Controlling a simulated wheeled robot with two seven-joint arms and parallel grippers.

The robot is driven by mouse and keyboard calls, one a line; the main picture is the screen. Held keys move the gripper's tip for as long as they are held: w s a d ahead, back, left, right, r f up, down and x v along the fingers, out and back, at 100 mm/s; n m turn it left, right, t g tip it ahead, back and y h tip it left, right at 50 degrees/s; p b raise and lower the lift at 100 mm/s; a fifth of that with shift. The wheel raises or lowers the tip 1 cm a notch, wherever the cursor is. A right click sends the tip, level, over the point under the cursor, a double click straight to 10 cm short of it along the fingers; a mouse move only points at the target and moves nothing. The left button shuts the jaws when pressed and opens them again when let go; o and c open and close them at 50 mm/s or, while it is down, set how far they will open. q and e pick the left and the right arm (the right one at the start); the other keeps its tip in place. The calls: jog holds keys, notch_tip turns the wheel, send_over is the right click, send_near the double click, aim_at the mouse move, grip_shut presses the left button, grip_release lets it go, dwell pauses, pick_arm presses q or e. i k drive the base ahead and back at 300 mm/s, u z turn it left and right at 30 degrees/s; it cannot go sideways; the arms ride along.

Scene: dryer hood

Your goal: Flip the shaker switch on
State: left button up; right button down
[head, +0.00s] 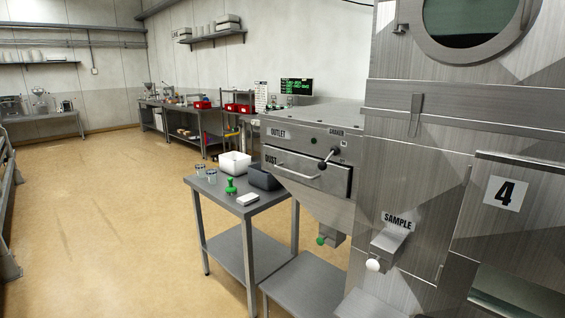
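The "DUST" drawer (305,170) with a long handle lies just below and left of the switch. Neither of my grippers shows in the head view, so nothing is seen touching the switch.
A metal table (220,205) in front holds a white bin (235,163), a dark bin (264,177), a green-handled tool (230,186) and small jars. A "SAMPLE" spout (392,240) with a white knob juts out at right. The floor at left is clear.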

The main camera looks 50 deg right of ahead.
aim_at(323, 165)
jog(key=i, duration=0.95)
jog(key=z, duration=1.25)
